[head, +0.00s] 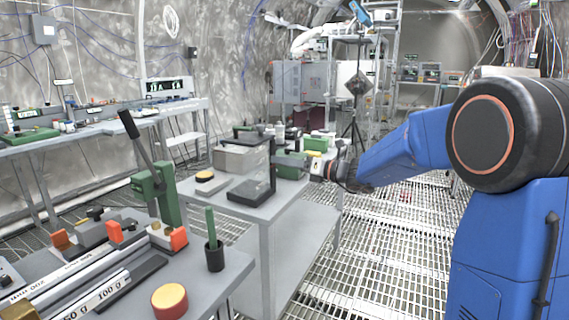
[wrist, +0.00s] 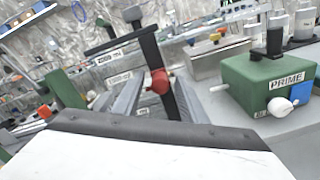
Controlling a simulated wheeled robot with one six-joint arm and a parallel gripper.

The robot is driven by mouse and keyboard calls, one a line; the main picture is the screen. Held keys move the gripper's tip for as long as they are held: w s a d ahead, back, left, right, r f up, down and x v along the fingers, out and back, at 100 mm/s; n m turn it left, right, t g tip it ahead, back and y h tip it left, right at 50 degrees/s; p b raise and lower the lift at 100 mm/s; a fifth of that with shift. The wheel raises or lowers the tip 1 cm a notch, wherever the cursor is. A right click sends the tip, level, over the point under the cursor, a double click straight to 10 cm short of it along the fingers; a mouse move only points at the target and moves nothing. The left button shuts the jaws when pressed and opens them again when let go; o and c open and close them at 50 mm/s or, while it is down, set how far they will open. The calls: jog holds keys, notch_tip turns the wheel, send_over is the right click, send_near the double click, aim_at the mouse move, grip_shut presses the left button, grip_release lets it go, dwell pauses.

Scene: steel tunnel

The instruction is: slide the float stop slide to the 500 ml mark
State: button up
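A dark upright post (wrist: 166,75) with a top crossbar stands ahead of my gripper in the wrist view. A red knob (wrist: 157,81) sits on it, apparently the float stop slide. A white label (wrist: 108,57) reading about "2000" is beside the post; a 500 ml mark is not readable. My gripper (wrist: 156,98) has its two grey fingers apart, one on each side of the red knob; whether they touch it is unclear. In the head view my gripper (head: 279,163) is at the post (head: 271,160), above a black base (head: 249,192); the knob is hidden there.
A green box marked PRIME (wrist: 262,80), with a white knob and blue part, stands to the right in the wrist view. A grey box (head: 240,157) is behind the post. A green lever press (head: 155,185) and scale bars occupy the near bench. Grating floor is clear.

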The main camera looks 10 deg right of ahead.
aim_at(274, 171)
grip_shut()
notch_tip(274, 171, down, 4)
jog(key=shift+f, duration=0.1)
grip_release()
jog(key=v, duration=1.7)
jog(key=shift+d, duration=0.2)
